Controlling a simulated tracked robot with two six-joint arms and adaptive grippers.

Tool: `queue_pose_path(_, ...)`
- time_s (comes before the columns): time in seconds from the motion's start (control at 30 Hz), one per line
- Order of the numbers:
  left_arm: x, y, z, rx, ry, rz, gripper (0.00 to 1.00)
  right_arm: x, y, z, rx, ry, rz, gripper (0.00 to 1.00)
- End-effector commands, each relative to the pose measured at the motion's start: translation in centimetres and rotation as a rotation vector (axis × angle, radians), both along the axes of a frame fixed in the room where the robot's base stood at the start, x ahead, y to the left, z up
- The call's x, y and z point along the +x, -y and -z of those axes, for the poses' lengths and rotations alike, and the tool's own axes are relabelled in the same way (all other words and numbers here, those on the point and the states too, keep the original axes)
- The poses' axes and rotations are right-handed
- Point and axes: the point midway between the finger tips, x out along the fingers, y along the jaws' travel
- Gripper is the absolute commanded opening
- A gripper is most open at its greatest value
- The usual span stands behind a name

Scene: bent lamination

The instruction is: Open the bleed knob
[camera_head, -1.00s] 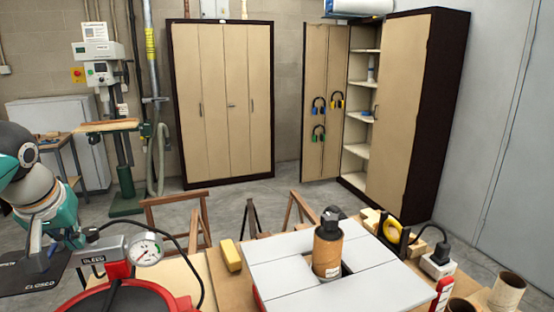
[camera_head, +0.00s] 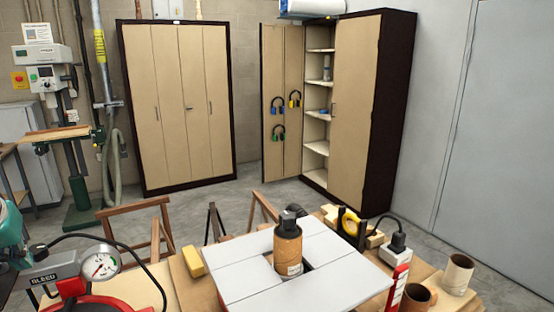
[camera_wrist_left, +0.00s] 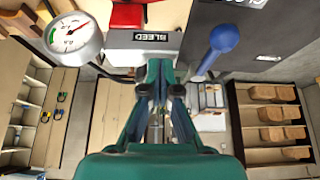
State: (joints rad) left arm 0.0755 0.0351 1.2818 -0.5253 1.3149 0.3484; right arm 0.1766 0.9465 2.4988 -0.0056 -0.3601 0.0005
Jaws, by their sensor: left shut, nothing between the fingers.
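A blue ball knob (camera_wrist_left: 223,38) on a metal stem is in the left wrist view, right of a grey plate marked BLEED (camera_wrist_left: 155,38). The BLEED plate also shows at the left of the head view (camera_head: 54,276). A round pressure gauge (camera_head: 100,263) stands beside it; it is also in the wrist view (camera_wrist_left: 75,38). My right gripper is out of view.
A red round vessel (camera_head: 115,303) is below the gauge, with a black hose looping over it. Cabinets (camera_head: 178,105) stand behind open floor.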

Motion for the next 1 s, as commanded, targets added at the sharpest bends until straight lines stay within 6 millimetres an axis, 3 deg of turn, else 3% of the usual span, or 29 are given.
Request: queue_pose_path(1.0, 1.2, 2.1, -0.1, 0.002, 0.003, 0.002, 0.00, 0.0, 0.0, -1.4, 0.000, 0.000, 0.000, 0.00)
